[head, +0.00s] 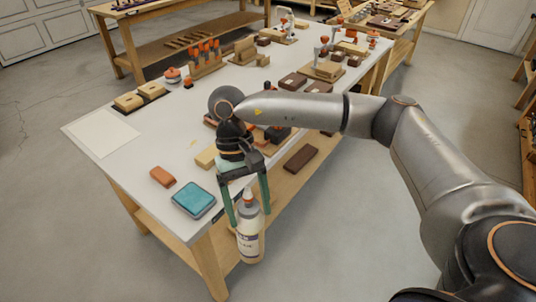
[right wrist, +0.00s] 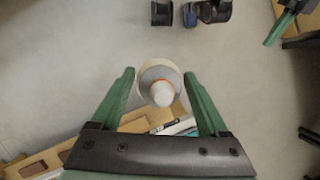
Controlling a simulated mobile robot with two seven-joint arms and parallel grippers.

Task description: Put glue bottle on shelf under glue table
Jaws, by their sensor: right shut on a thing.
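A white glue bottle (head: 249,238) with an orange-and-white tip hangs upright in my right gripper (head: 249,213), whose green fingers are shut on its upper part. In the right wrist view the bottle (right wrist: 160,85) sits between the two fingertips, seen from above. The glue table (head: 146,182) has a grey top and wooden legs. The bottle is off the near right edge of the top, below its level and beside the table leg. Part of the wooden lower shelf (head: 172,233) shows under the table. A green finger, apparently of my left gripper (right wrist: 281,27), shows at the wrist view's top right.
A teal pad (head: 194,200), a reddish block (head: 162,177) and a white sheet (head: 104,133) lie at the near end of the tabletop. Several blocks, clamps and an orange-topped rack (head: 205,60) stand farther back. The floor right of the table is open.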

